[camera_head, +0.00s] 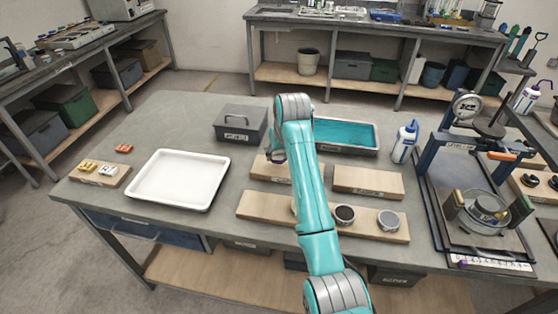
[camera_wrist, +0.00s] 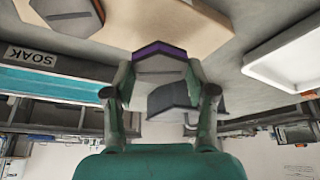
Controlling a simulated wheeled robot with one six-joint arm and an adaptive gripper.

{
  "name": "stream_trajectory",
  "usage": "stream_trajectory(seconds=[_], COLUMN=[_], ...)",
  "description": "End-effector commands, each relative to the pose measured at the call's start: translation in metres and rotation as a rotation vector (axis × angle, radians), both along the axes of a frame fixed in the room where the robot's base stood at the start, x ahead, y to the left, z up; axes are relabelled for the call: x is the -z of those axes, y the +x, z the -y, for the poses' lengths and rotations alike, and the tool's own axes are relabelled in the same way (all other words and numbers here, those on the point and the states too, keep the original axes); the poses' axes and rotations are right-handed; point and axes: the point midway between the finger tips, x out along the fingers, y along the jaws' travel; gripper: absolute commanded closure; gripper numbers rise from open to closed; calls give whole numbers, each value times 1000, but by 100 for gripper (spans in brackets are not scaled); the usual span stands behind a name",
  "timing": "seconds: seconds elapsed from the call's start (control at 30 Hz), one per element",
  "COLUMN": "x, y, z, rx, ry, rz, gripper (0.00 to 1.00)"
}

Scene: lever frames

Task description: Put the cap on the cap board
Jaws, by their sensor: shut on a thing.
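In the wrist view my gripper (camera_wrist: 160,93) is shut on a grey six-sided piece with a purple rim (camera_wrist: 160,66), which looks like the cap. It is gripped between the two fingertips, over or near a pale wooden board (camera_wrist: 190,22); I cannot tell if it touches. A grey six-sided part (camera_wrist: 68,10) shows at the top edge on that board. In the head view my arm hides most of the gripper and the cap. Wooden boards stand left (camera_head: 262,171) and right (camera_head: 368,181) of the arm; their labels are unreadable, so I cannot tell which is the cap board.
A long front board (camera_head: 262,206) holds a dark-filled round cup (camera_head: 344,214) and a grey one (camera_head: 389,220). A teal-filled tray (camera_head: 350,134), a dark lidded box (camera_head: 238,124), a white tray (camera_head: 178,180) and a bottle (camera_head: 404,142) stand around. A press fixture (camera_head: 480,195) is right.

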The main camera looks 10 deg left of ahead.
Motion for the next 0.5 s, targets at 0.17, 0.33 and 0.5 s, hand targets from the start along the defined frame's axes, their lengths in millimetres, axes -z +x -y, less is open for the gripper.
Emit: stream_trajectory(seconds=[0.17,0.33,0.5], x=[25,32,32], y=[-1,0,0], z=[0,0,0], rx=[0,0,0], ry=[-2,0,0], rz=[-4,1,0], gripper=[93,93,93])
